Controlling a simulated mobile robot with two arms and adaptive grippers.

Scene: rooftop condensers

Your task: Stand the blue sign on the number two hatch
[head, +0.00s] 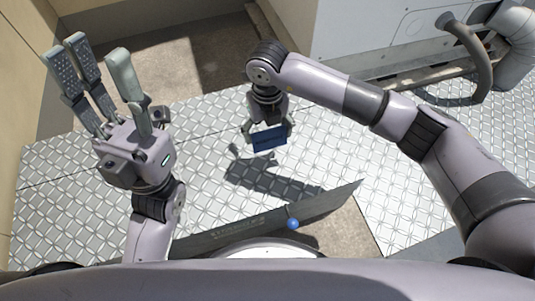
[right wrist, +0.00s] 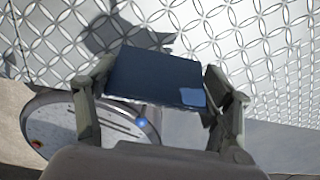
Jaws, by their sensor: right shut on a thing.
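The blue sign (head: 268,139) is a small dark blue panel. My right gripper (head: 269,128) is shut on it and holds it above the patterned metal plating, with its shadow on the plates below. In the right wrist view the sign (right wrist: 155,77) sits between the two fingers, gripped at its left and right edges. My left gripper (head: 95,70) is open and empty at the left, fingers spread and pointing up. The diamond-patterned plates (head: 215,135) are in view, but I can read no number two on them, so I cannot tell which is the hatch.
A pale condenser housing (head: 385,35) stands at the back right, with a thick bent pipe (head: 475,60) beside it. A beige wall (head: 20,60) runs along the left. Bare brown floor (head: 200,55) lies behind the plates. The plating around the sign's shadow is clear.

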